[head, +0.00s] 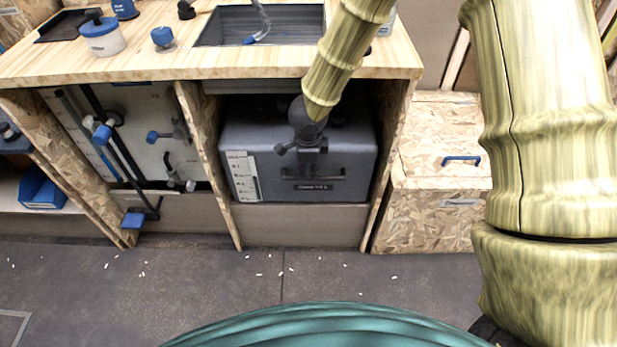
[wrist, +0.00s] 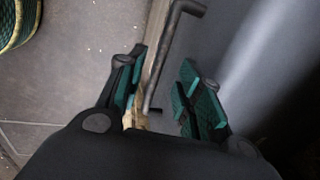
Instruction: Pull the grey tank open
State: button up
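The grey tank (head: 252,145) sits in the bay under the wooden counter, with a white scale label on its left front and a dark name plate low on its face. Its dark bar handle (head: 335,177) runs across the front. My gripper (head: 308,168) is in front of the tank at the handle and hides part of it. In the wrist view my gripper (wrist: 160,95) is open, its green-padded fingers apart. The bent handle (wrist: 165,60) passes between the fingers, with no clear grip on it. The tank's grey wall (wrist: 240,75) is to the right.
A chipboard box (head: 430,215) with a blue handle stands right of the bay. Pipes and blue valves (head: 102,134) fill the left bay. The counter (head: 160,60) with its sink is above. The dark floor (head: 200,285) in front is open, with small pale scraps.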

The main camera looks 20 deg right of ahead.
aim_at(309, 177)
jog(key=shift+w+d+f+b, duration=0.15)
jog(key=shift+f+b, duration=0.1)
jog(key=shift+f, duration=0.5)
jog(key=shift+w+a+f+b, duration=0.1)
jog(key=shift+w+f+b, duration=0.1)
jog(key=shift+f, duration=0.6)
jog(key=shift+w+d+f+b, duration=0.1)
jog(key=shift+f+b, duration=0.15)
jog(key=shift+f, duration=0.5)
jog(key=shift+c, duration=0.2)
grip_shut()
